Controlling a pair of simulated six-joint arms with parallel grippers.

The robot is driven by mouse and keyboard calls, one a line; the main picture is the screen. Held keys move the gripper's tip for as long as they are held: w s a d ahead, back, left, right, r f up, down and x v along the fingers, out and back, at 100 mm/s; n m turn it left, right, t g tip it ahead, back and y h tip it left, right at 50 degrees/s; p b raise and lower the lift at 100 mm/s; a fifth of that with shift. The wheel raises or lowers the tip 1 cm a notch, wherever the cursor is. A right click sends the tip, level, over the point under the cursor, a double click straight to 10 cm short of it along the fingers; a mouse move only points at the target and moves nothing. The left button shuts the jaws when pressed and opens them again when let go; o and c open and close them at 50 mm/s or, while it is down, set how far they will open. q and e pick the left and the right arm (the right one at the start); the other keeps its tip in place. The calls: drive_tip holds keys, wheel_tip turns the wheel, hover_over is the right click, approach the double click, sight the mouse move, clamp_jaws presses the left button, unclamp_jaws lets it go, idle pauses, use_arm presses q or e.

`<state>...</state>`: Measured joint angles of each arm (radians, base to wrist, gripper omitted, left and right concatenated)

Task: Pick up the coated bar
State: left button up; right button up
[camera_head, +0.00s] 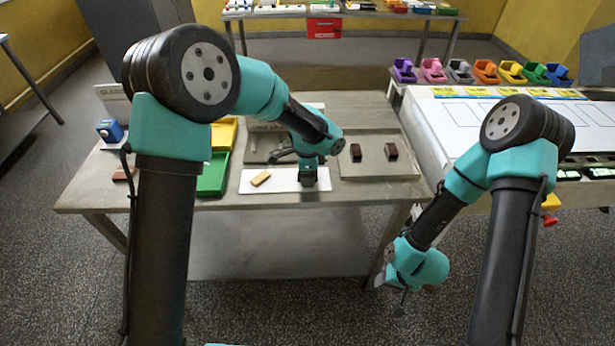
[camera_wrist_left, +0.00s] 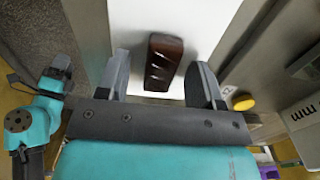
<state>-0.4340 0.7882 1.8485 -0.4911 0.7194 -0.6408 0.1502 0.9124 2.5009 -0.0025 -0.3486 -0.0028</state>
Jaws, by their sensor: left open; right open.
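A dark brown, ridged coated bar (camera_wrist_left: 163,62) lies on the white board in the left wrist view. My left gripper (camera_wrist_left: 160,85) is open, with one finger on each side of the bar and visible gaps between. In the head view my left gripper (camera_head: 308,178) points down over the right part of the white board (camera_head: 285,185) and hides the bar beneath it. A tan, uncoated-looking bar (camera_head: 261,179) lies on the board's left part. My right gripper (camera_head: 402,298) hangs open and empty, low beside the table's right end.
Two dark brown bars (camera_head: 391,151) lie on a grey tray (camera_head: 372,172) right of the board. A green tray (camera_head: 213,176) and a yellow tray (camera_head: 228,132) stand left. A white-topped bench (camera_head: 445,128) with colourful holders (camera_head: 484,71) is at the right.

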idle(0.4)
use_arm(q)
drive_tip(key=c, duration=0.8)
drive_tip(key=shift+r, duration=0.1)
drive_tip(key=shift+r, duration=0.45)
wheel_tip(320, 180, up, 3)
drive_tip(key=shift+f, duration=0.15)
drive_tip(key=s, duration=0.5)
drive_tip(key=s+r, duration=0.1)
drive_tip(key=s, duration=1)
drive_tip(key=shift+d+r, duration=0.15)
drive_tip(key=shift+d, duration=0.25)
